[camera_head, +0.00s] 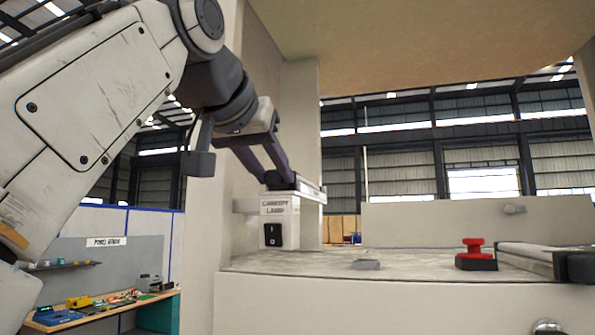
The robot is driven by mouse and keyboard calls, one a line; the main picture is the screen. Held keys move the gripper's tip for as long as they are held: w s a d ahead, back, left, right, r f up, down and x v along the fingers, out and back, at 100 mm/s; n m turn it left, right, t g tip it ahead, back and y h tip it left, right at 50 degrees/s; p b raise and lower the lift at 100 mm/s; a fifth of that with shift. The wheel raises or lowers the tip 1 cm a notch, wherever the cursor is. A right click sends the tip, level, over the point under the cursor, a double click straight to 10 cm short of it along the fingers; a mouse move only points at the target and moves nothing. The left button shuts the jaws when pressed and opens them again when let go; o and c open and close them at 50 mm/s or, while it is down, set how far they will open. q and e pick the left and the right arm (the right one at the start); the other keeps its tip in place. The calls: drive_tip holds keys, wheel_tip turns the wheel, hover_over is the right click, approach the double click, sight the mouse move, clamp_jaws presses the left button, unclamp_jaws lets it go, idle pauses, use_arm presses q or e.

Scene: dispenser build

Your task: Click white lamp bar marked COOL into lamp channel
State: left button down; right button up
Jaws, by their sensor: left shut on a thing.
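My left gripper (284,181) reaches in from the upper left, its fingers pointing down and to the right. It is shut on a pale bar, which I take for the white lamp bar (314,189); only a short end shows, and no COOL mark can be read. The bar is just above the box labelled CANOPY LAMP (290,207), which has a black rocker switch (273,235). I cannot tell whether bar and box touch. I cannot make out the lamp channel.
An upright panel (212,220) stands at left; a wide canopy (420,45) hangs overhead.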

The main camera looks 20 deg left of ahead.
use_arm(q)
drive_tip(key=shift+w, duration=0.3)
idle(0.4)
idle(0.3)
drive_tip(key=shift+c, duration=2.2)
unclamp_jaws()
drive_tip(key=o, duration=0.4)
drive_tip(key=shift+o, duration=0.2)
drive_tip(key=shift+s, duration=0.1)
drive_tip(key=shift+v, duration=2.95)
